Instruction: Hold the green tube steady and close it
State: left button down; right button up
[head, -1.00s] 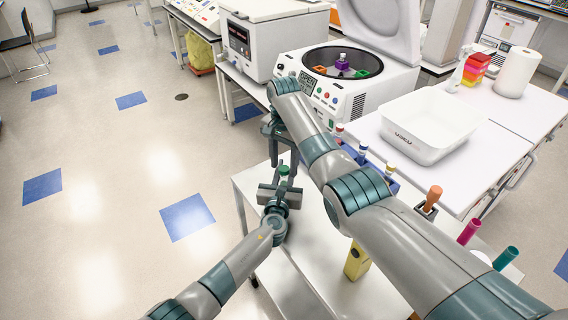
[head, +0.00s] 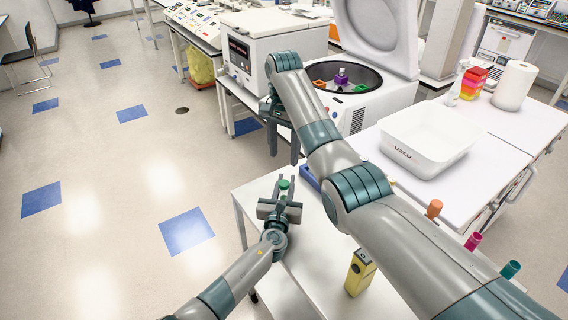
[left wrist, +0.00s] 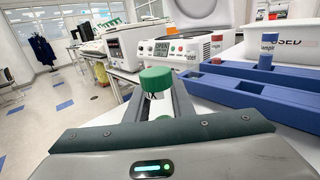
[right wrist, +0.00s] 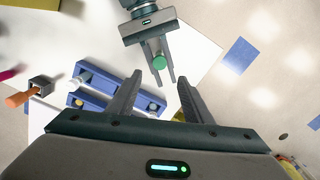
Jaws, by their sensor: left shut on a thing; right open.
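The green-capped tube (head: 284,185) stands upright in my left gripper (head: 281,204), above the front left of the white table. The left wrist view shows its green cap (left wrist: 156,79) above the fingers, with part of the pale tube below it; I cannot tell how firmly the cap is seated. My left gripper is shut on the tube. My right gripper (head: 284,148) is open and empty, fingers down, above and apart from the tube. In the right wrist view, the cap (right wrist: 159,62) lies beyond the open right fingertips (right wrist: 161,82).
A blue rack (right wrist: 103,108) with capped tubes stands on the table, partly hidden by my right arm in the head view. A yellow block (head: 359,274) is near the front. A white bin (head: 429,140) and an open centrifuge (head: 357,108) are behind.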

jog(key=shift+r, duration=0.95)
pick_arm(q)
jog(key=c, duration=1.5)
grip_release()
jog(key=shift+o, duration=0.2)
jog(key=s+a, duration=0.1)
jog(key=s, duration=1)
jog(key=s+a, duration=0.1)
jog(key=s, duration=0.5)
jog(key=shift+a, duration=0.35)
pick_arm(e)
jog(key=shift+f, duration=0.3)
pick_arm(q)
jog(key=shift+s+f, duration=0.1)
jog(key=shift+s, duration=0.1)
pick_arm(e)
jog(key=shift+s+f, duration=0.1)
